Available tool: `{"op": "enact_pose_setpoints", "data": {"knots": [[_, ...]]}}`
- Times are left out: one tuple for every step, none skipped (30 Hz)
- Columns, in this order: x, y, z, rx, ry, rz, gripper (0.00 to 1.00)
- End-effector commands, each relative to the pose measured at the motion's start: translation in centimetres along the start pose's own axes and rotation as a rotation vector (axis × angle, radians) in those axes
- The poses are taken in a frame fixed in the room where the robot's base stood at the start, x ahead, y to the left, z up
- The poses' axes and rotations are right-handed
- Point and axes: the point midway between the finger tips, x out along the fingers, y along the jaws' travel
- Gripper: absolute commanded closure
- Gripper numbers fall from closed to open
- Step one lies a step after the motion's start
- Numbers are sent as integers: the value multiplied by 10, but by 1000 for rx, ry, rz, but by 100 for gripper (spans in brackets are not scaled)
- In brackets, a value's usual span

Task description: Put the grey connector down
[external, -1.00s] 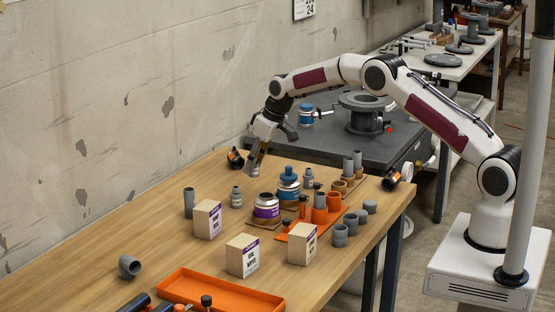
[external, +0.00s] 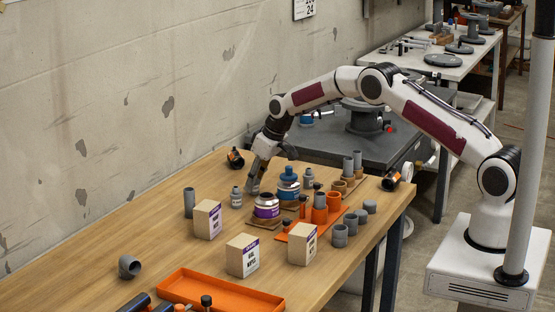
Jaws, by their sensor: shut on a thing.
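My gripper (external: 256,178) is low over the back part of the wooden table, pointing down. It is shut on a small grey piece, the grey connector (external: 253,187), which shows only as a small grey shape at the fingertips. The connector is close to the tabletop, between a small grey bottle on its left and the blue-capped jar on its right. I cannot tell whether it touches the table.
The small grey bottle (external: 236,197) and blue-capped jar (external: 288,184) stand close by. A purple-labelled jar (external: 266,206) is in front. An orange-black fitting (external: 236,158) lies behind. The table's left side is mostly clear.

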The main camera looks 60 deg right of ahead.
Motion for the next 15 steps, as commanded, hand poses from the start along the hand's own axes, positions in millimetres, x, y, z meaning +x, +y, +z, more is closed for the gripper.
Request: {"op": "enact_pose_setpoints", "data": {"knots": [[1, 0, 0, 0, 1, 0, 98], [1, 0, 0, 0, 1, 0, 98], [2, 0, 0, 0, 2, 0, 98], [1, 0, 0, 0, 2, 0, 98], [1, 0, 0, 0, 2, 0, 98], [1, 0, 0, 0, 2, 0, 98], [1, 0, 0, 0, 2, 0, 98], [1, 0, 0, 0, 1, 0, 98], [1, 0, 0, 0, 1, 0, 98], [2, 0, 0, 0, 1, 0, 98], [2, 0, 0, 0, 1, 0, 98], [3, 0, 1, 0, 1, 0, 98], [3, 0, 1, 0, 1, 0, 98], [4, 0, 1, 0, 1, 0, 98], [4, 0, 2, 0, 1, 0, 98]]}}
